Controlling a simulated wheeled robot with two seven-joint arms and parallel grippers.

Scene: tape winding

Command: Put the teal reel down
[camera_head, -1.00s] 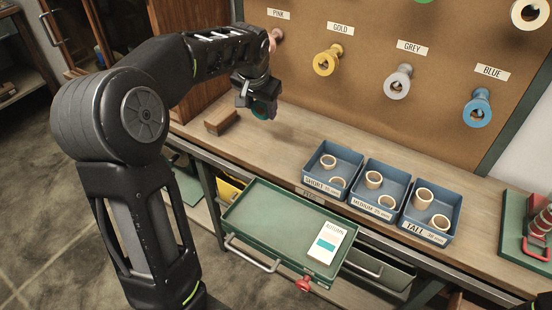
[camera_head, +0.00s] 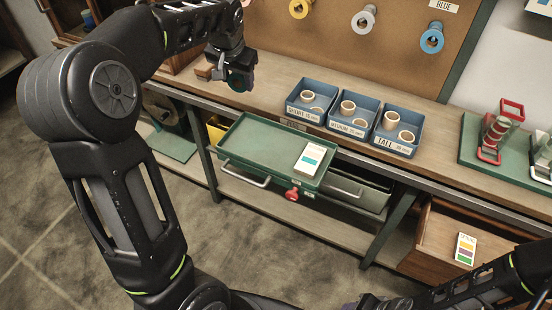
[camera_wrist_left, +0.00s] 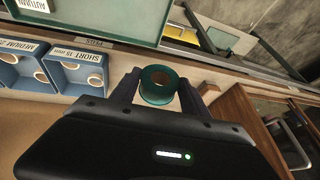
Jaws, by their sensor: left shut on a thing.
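My left gripper (camera_head: 230,78) is shut on the teal reel (camera_head: 242,81) and holds it above the wooden bench near its back left part. The reel is dark and partly covered by the gripper in the head view. In the left wrist view, the teal reel (camera_wrist_left: 158,86) sits between the two fingers, with its round open bore showing. My right arm comes in at the lower right of the head view. Its gripper is dark and cut off by the bottom edge, so its jaws cannot be made out.
Blue bins marked short (camera_head: 305,122), medium (camera_head: 349,132) and tall (camera_head: 393,146) hold pale rings on the bench. A green tray (camera_head: 255,150) with a card sits before them. Reels hang on the pegboard (camera_head: 320,45). A green-based device (camera_head: 470,140) stands at right.

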